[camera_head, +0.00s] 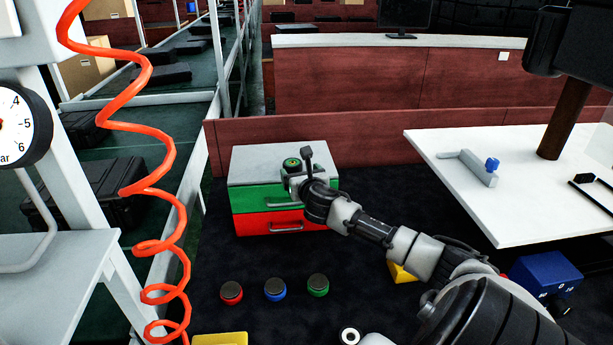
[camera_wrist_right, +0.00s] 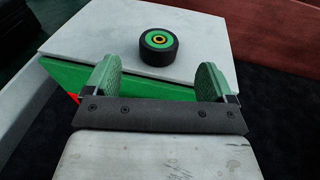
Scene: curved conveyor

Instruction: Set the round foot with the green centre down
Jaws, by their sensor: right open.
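The round foot (camera_head: 292,164) is a short black cylinder with a green centre. It stands flat on the grey top of the drawer cabinet (camera_head: 262,157). In the right wrist view the foot (camera_wrist_right: 159,47) shows a green ring around a small yellow-rimmed hole, resting on the pale cabinet top (camera_wrist_right: 205,35). My right gripper (camera_head: 293,180) is at the cabinet's top front edge. In the wrist view its green-padded fingers (camera_wrist_right: 157,80) are wide apart with nothing between them, and the foot lies beyond them, apart from both. My left gripper is not in view.
The cabinet has a green drawer (camera_head: 250,198) above a red drawer (camera_head: 255,224). A white table (camera_head: 450,150) stands right; an orange coiled hose (camera_head: 150,190) hangs left.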

